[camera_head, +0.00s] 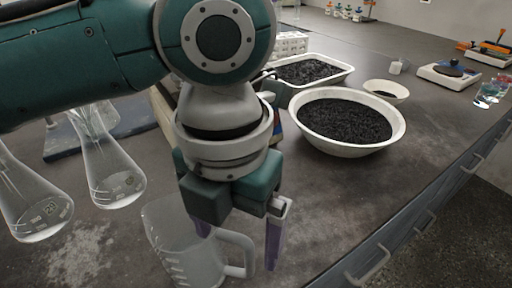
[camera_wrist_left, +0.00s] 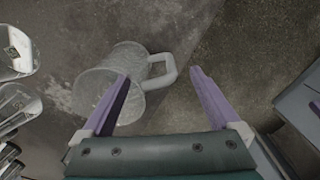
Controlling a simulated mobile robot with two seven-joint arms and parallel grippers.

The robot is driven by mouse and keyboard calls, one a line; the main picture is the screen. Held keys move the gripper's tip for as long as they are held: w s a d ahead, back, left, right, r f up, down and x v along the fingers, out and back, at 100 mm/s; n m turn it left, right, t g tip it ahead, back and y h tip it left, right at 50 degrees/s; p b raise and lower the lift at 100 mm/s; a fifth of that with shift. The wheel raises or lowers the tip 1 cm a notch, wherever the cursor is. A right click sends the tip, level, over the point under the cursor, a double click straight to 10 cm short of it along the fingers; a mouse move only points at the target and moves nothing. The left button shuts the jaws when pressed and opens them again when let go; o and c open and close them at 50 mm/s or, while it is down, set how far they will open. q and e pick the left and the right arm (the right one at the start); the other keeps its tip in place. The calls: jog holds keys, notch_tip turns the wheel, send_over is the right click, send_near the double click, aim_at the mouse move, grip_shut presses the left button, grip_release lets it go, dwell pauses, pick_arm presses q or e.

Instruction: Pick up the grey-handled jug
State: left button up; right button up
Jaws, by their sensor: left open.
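The grey-handled jug (camera_head: 178,248) is a pale, see-through measuring jug standing on the dark bench at the bottom of the head view, its handle toward the right. It also shows in the left wrist view (camera_wrist_left: 105,80), with its handle (camera_wrist_left: 168,70) between the fingertips in the picture. My left gripper (camera_head: 238,248) points down over the handle side of the jug, open, with its purple fingers apart. One finger overlaps the jug and the other is beyond the handle. The wrist view also shows my left gripper (camera_wrist_left: 160,73). I cannot tell whether a finger touches the jug. My right gripper is not in view.
Glass flasks (camera_head: 113,175) stand left of the jug. A white bowl (camera_head: 398,140) of black grains and a similarly filled tray (camera_head: 349,71) are behind to the right. A small scale (camera_head: 447,77) sits farther back. The bench's front edge is close on the right.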

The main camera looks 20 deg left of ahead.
aim_at(238, 269)
pick_arm(q)
notch_tip(238, 269, down, 7)
jog(key=shift+w+a+f+b, duration=0.1)
jog(key=shift+b, duration=0.55)
jog(key=shift+c, duration=0.3)
grip_shut()
dwell(0.3)
